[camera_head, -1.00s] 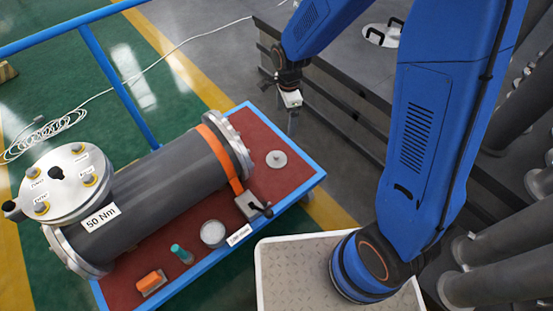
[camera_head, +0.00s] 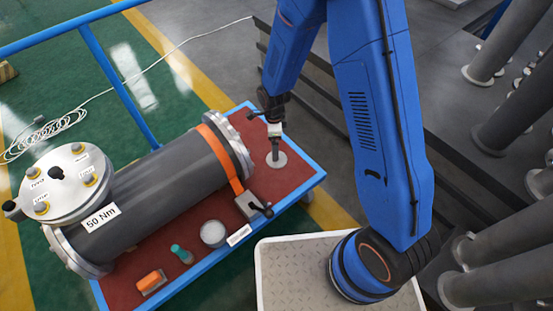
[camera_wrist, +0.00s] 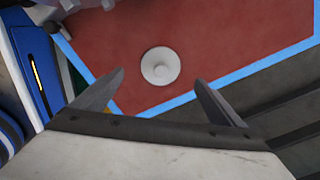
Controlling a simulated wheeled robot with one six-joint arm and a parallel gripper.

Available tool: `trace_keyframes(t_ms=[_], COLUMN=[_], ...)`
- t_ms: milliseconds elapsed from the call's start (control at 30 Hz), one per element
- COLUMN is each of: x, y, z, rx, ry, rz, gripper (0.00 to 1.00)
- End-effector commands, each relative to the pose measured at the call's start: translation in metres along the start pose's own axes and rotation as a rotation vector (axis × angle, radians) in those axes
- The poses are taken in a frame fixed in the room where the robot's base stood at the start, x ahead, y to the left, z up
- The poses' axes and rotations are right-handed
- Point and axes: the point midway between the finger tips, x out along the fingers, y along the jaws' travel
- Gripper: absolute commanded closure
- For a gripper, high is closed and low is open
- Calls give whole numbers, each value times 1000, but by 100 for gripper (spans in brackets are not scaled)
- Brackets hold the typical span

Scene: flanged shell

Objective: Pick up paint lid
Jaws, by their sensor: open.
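The paint lid (camera_head: 277,159), a small round light-grey disc with a knob in its middle, lies on the red top of the cart near its right end. In the wrist view the lid (camera_wrist: 160,66) is just beyond the fingertips, roughly centred between them. My gripper (camera_head: 275,154) hangs above the lid in the head view and hides part of it. In the wrist view my gripper (camera_wrist: 160,80) has its two fingers wide apart with nothing between them.
A dark flanged cylinder (camera_head: 160,185) with an orange strap lies left of the lid. A clamp (camera_head: 252,205), a round white container (camera_head: 213,233), a green-capped item (camera_head: 181,254) and an orange block (camera_head: 151,282) stand along the front. The blue cart edge (camera_head: 296,197) borders the red top.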

Motion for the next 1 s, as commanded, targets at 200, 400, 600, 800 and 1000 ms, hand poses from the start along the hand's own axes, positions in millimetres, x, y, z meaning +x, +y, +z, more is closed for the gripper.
trace_keyframes(t_ms=[200,400,600,800,1000], x=[30,41,49,73,92], y=[0,0,-1,-2,-3], z=[0,0,-3,-9,-8], rx=[0,0,0,0,-1], ry=[1,0,0,1,0], rz=[2,0,1,1,0], gripper=[8,8,8,8,8])
